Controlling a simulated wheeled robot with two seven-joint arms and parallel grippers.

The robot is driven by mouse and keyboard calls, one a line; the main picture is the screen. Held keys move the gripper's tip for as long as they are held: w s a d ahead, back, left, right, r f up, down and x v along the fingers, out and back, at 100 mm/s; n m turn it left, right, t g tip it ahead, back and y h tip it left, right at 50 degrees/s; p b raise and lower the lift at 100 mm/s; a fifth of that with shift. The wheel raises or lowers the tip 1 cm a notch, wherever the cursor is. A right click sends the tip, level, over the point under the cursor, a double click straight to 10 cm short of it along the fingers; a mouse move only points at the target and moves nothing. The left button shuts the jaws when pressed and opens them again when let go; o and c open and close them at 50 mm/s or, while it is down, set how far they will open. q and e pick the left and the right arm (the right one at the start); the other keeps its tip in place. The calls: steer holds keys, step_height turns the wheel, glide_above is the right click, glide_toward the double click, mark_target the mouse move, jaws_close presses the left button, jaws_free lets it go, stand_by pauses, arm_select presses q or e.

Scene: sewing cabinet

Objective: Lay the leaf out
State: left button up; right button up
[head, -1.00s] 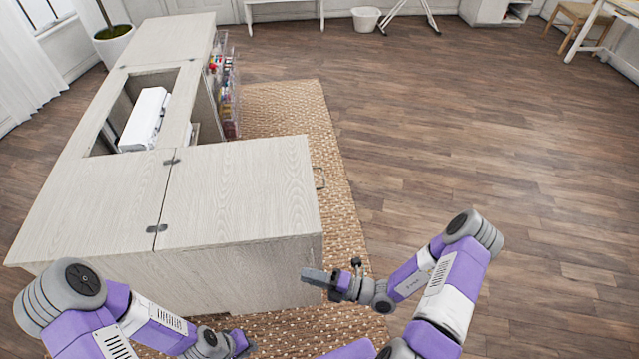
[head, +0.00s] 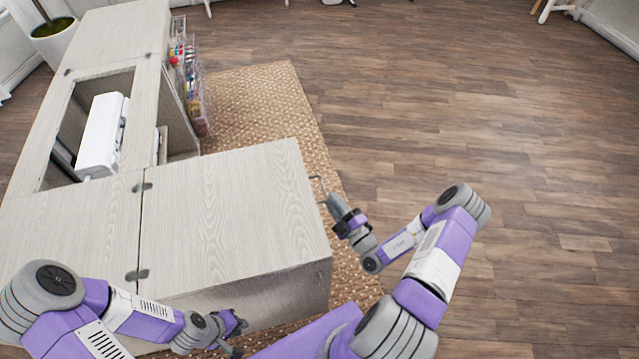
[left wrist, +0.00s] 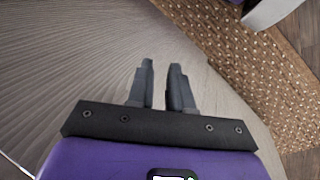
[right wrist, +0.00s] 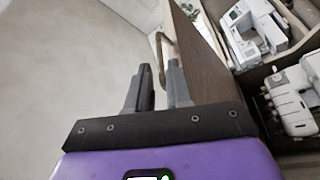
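The leaf (head: 230,210) is a pale wood-grain panel at the right end of the cabinet top. It lies level beside the fixed top (head: 75,232), with two dark hinges (head: 138,275) along the seam. A thin pull handle (head: 318,184) sticks out at its right side. My right gripper (head: 331,200) is by this handle, fingers apart; the handle (right wrist: 165,45) shows just beyond the fingertips (right wrist: 160,72). Whether they touch is unclear. My left gripper (head: 238,330) is low by the near side, with its fingers (left wrist: 161,72) apart and empty before a wood-grain surface.
A white sewing machine (head: 101,135) sits in the cabinet's opening. Clear racks of thread (head: 190,75) hang on its inner side. A woven rug (head: 265,100) lies under the cabinet, with open wood floor (head: 480,100) to the right. A potted plant (head: 55,40) stands at the back left.

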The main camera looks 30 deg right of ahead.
mark_target(323, 188)
steer(key=shift+b+x, duration=0.4)
steer(key=shift+x, duration=2.35)
jaws_close()
